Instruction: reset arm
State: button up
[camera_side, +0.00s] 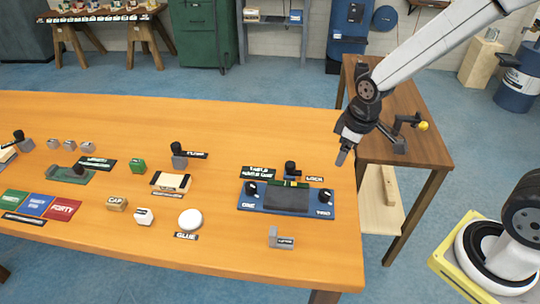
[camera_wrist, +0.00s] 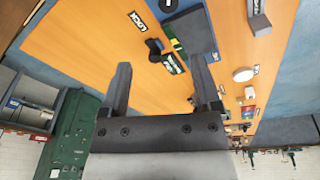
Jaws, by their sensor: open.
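My gripper (camera_side: 343,155) hangs in the air at the right end of the orange wooden table (camera_side: 310,120), pointing down. It is clear of the blue fixture (camera_side: 265,208) that lies to its lower left. In the wrist view my gripper (camera_wrist: 162,70) shows two dark fingers spread apart with nothing between them. Beyond the fingers lie the tabletop (camera_wrist: 105,40) and the blue fixture (camera_wrist: 193,32), part of which is behind the right finger.
Small blocks, black-handled tools and labels cover the table, including a white disc (camera_side: 190,219) and a grey bracket (camera_side: 281,240). A darker side bench (camera_side: 425,150) with a vise (camera_side: 398,136) stands at the right.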

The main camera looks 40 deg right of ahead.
jog(key=s+m, duration=0.4)
jog(key=s, duration=0.2)
jog(key=shift+s+d+r+m+t, duration=0.15)
jog(key=shift+d+r+m+t, duration=0.05)
jog(key=shift+d+m+t, duration=0.1)
